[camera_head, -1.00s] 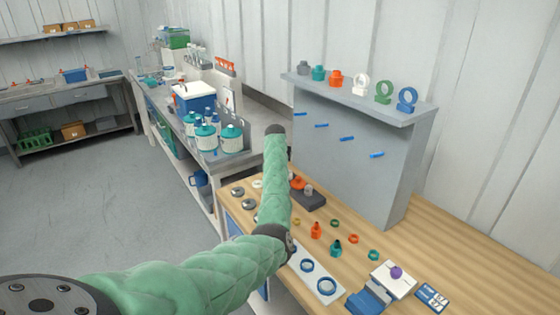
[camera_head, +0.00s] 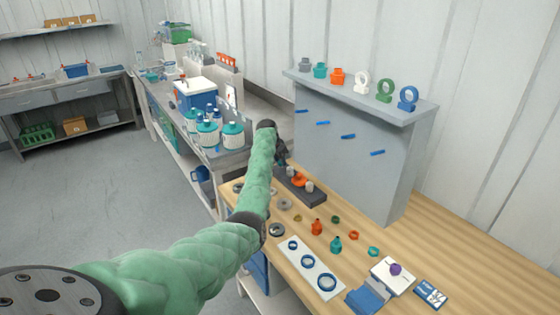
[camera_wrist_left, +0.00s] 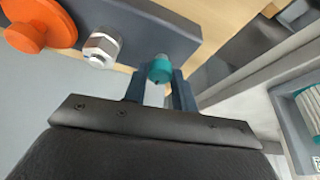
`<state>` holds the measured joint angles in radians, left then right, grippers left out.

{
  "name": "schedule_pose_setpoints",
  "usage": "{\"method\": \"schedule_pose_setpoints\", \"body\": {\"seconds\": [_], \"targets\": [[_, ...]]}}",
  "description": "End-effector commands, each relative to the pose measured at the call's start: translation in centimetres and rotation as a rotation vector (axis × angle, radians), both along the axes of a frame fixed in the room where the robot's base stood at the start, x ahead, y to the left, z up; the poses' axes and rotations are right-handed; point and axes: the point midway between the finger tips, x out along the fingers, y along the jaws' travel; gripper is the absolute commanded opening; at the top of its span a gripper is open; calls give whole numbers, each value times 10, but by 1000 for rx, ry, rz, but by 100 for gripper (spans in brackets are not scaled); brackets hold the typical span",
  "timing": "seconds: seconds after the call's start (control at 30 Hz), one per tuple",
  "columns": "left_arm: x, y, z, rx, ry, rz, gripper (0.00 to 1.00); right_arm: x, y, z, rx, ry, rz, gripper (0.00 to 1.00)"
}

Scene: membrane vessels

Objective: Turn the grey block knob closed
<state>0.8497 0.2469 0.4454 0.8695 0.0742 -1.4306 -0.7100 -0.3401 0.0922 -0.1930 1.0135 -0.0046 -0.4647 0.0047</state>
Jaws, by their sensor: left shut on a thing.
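The dark grey block (camera_head: 312,196) lies on the wooden bench below the shelf panel and carries an orange knob (camera_head: 299,179) and pale metal fittings. In the left wrist view, the block (camera_wrist_left: 145,30) crosses the top, with the orange knob (camera_wrist_left: 38,27) at left and a silver hex fitting (camera_wrist_left: 102,46) beside it. My left gripper (camera_head: 282,163) is at the far end of the block. Its fingers (camera_wrist_left: 160,82) are shut on a small teal piece (camera_wrist_left: 160,67) at the block's end. Whether the teal piece joins the block is unclear. My right gripper is out of view.
A grey panel (camera_head: 345,165) with blue pegs and a shelf of fittings stands behind. Loose fittings and a white plate (camera_head: 315,270) with blue rings lie nearer on the bench. Teal-lidded jars (camera_head: 233,136) stand on the side bench to the left.

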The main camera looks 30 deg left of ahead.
Motion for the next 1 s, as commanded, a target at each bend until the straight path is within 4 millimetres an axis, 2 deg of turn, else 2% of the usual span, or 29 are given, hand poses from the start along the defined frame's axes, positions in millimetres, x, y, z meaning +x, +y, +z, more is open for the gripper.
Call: {"method": "schedule_pose_setpoints", "body": {"seconds": [0.37,0.4,0.5,0.83,0.93,1.0], "targets": [[1,1,3,1,-4,-2,4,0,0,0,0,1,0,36],[1,1,3,1,-4,-2,33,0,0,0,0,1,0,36],[1,1,2,1,-3,-3,49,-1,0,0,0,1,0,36],[-1,1,3,1,-1,-3,49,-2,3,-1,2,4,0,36],[-3,2,8,2,-2,-2,49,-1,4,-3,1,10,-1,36],[-7,3,16,2,-1,-2,49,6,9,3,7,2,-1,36]]}}
